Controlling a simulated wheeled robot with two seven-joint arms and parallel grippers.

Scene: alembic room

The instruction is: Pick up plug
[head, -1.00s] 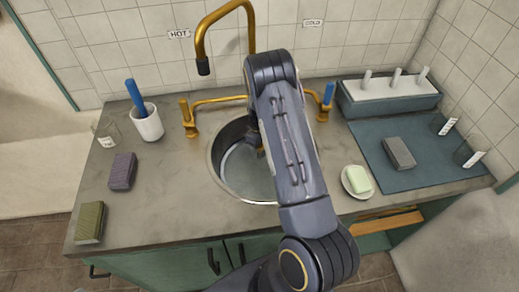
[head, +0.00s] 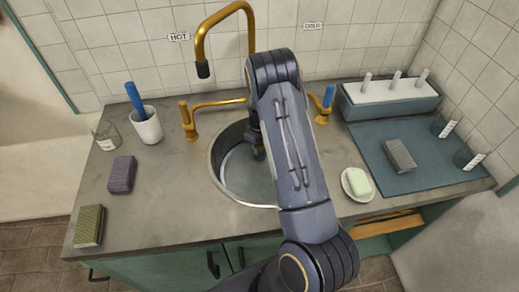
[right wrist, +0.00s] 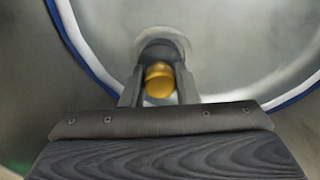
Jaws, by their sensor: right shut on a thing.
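The plug (right wrist: 159,80) shows in the right wrist view as a rounded golden piece between my right gripper's fingers, with a dark round part just beyond it. My right gripper (right wrist: 160,88) is shut on it, down inside the round metal sink basin (head: 236,180). In the head view my right arm covers much of the basin and hides the plug; only a dark part of the right gripper (head: 257,150) shows at the arm's left edge. I cannot tell whether the plug touches the basin floor. My left gripper is not in view.
A white cup (head: 147,126), a glass and two sponges stand left. A soap dish (head: 347,189), a blue mat (head: 425,178) with a grey block, and a rack (head: 392,100) stand right.

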